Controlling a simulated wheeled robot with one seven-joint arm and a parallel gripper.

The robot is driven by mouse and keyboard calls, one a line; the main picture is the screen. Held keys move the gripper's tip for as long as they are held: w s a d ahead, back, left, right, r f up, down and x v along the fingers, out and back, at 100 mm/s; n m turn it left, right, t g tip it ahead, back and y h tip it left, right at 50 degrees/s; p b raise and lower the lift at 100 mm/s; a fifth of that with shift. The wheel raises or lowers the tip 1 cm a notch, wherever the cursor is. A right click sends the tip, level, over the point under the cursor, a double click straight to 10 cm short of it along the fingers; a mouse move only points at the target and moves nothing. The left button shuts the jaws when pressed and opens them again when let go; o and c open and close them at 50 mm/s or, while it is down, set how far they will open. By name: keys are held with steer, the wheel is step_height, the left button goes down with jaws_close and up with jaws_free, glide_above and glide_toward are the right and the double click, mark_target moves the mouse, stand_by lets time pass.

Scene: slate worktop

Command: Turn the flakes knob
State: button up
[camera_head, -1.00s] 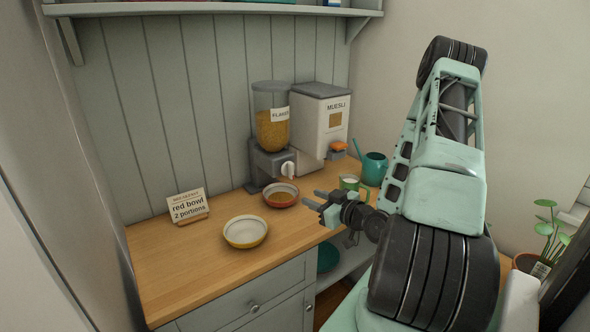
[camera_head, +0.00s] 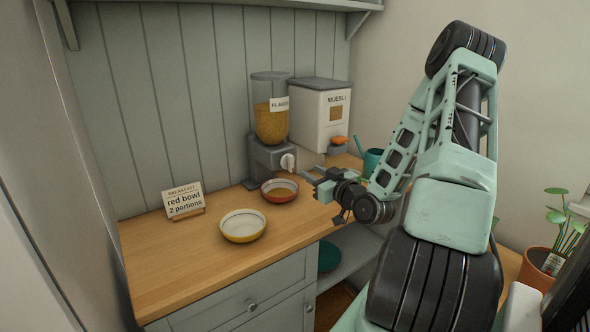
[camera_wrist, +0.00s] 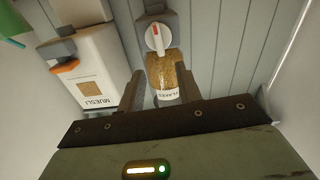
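The flakes dispenser (camera_head: 271,123) stands on the wooden counter against the panelled wall, with a clear hopper of flakes and a grey base. Its white knob (camera_head: 288,161) is on the front of the base. In the wrist view, which is turned upside down, the knob (camera_wrist: 158,38) shows a red mark and lies beyond the fingertips. My gripper (camera_head: 311,178) is in front and to the right of the knob, apart from it. Its fingers are spread with nothing between them. The red bowl (camera_head: 279,200) sits below the knob and looks empty.
A muesli dispenser (camera_head: 323,115) with an orange knob (camera_head: 339,140) stands close on the right. A yellow bowl (camera_head: 243,237) is at the front. A card (camera_head: 184,201) reads "red bowl 2 portions". A teal watering can (camera_head: 373,160) is partly behind my arm.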

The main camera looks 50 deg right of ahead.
mark_target(292, 160)
steer(key=p+x, duration=0.2)
steer(key=x, duration=0.7)
steer(key=shift+w+d+r, duration=0.1)
steer(key=shift+w, duration=0.2)
jaws_close()
